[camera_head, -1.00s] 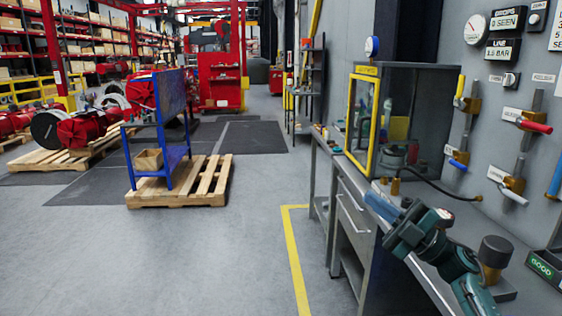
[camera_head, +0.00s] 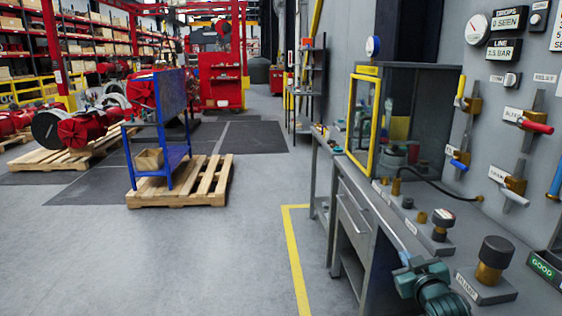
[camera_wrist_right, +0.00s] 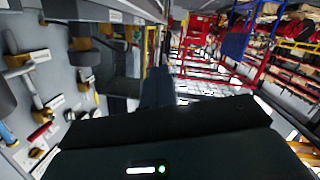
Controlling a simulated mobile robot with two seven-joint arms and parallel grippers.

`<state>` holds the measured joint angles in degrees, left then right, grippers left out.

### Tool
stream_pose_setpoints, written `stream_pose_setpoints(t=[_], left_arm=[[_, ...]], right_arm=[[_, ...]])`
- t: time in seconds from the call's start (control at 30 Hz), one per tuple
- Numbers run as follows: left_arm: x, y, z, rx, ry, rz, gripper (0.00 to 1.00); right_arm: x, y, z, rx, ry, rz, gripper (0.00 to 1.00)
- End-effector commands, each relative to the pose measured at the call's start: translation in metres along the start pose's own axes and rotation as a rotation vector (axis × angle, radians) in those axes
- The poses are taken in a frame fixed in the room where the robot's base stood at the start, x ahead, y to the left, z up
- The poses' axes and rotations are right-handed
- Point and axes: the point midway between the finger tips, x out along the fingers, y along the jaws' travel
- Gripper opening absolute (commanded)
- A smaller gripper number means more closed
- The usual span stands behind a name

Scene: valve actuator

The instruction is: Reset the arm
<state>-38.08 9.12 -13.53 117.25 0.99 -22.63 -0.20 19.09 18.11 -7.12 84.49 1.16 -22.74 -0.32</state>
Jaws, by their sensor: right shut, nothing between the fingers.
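My right arm (camera_head: 437,290) is teal and black and shows at the bottom right of the head view, beside the bench's front edge. My right gripper (camera_head: 404,259) is at its upper left end, small and partly hidden by the arm. It is shut and holds nothing. In the right wrist view a black housing of mine with a small green light fills the lower part, and a dark shape that seems to be the fingers (camera_wrist_right: 157,88) is above it. My left gripper is not in view.
Valves with coloured handles (camera_head: 532,124) line the wall.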

Motion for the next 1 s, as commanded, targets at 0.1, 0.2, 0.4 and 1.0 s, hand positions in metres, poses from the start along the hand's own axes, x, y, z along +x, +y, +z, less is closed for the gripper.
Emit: stream_pose_setpoints(t=[0.1,0.2,0.4,1.0], left_arm=[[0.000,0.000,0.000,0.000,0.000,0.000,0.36],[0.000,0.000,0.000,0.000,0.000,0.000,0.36],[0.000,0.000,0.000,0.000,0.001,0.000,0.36],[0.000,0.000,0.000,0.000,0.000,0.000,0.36]], right_arm=[[-0.035,-0.047,0.047,0.012,-0.056,-0.072,0.00],[-0.075,-0.088,0.085,0.032,-0.108,-0.139,0.00],[-0.185,-0.166,0.147,0.110,-0.228,-0.273,0.00],[-0.317,-0.222,0.173,0.236,-0.371,-0.378,0.00]])
